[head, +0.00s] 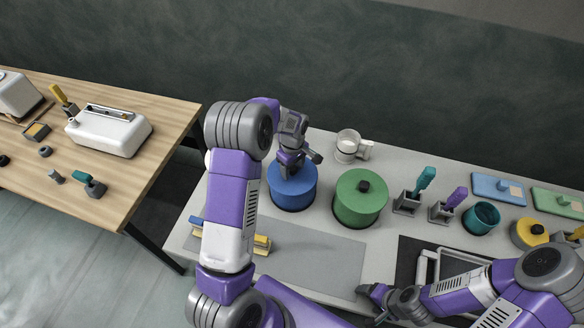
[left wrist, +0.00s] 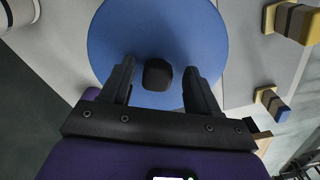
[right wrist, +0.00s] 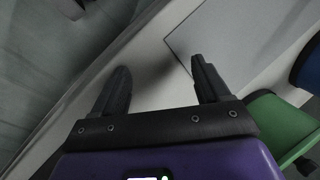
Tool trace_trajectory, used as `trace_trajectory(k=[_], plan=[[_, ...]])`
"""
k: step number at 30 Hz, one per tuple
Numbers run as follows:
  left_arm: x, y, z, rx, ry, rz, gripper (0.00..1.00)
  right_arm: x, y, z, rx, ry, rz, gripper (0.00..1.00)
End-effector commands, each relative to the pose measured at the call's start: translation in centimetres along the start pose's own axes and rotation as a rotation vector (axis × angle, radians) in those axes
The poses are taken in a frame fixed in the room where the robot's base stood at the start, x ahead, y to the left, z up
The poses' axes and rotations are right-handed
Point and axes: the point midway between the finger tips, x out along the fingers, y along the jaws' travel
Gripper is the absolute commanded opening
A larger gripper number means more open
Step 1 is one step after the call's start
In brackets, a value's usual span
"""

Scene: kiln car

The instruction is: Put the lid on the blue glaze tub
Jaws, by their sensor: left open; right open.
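The blue glaze tub (head: 292,198) stands on the grey table, left of the green tub. Its round blue lid (left wrist: 150,25) lies on top and looks level; part of it is hidden by my left arm in the head view. A black knob (left wrist: 157,74) stands at the lid's centre. My left gripper (head: 291,166) is over the lid and open, with one finger on each side of the knob and gaps showing in the left wrist view. My right gripper (head: 370,296) is open and empty, low by the table's front edge.
A green lidded tub (head: 360,200) stands close right of the blue one. A white mug (head: 349,146) is behind. Brush holders (head: 407,203), a teal pot (head: 482,218) and a yellow-lidded pot (head: 529,233) stand further right. The grey mat (head: 320,262) in front has clear room.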

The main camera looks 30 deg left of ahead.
Motion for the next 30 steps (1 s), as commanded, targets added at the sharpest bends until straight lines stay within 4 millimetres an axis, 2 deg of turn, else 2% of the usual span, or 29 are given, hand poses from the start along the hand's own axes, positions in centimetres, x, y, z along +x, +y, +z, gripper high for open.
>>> trace_trajectory(k=[1, 4, 30], plan=[[0.4, 0.0, 0.0, 0.0, 0.0, 0.001, 0.61, 1.1, 0.3, 0.2, 0.002, -0.013, 0.0, 0.89], [0.3, 0.0, 0.0, 0.0, 0.0, 0.001, 0.61, 1.0, 0.3, 0.2, 0.002, -0.013, 0.0, 0.89], [-3.3, 0.1, 0.1, 0.001, 0.001, 0.002, 0.61, -1.1, -0.7, 0.4, 0.002, -0.019, 0.001, 0.89]])
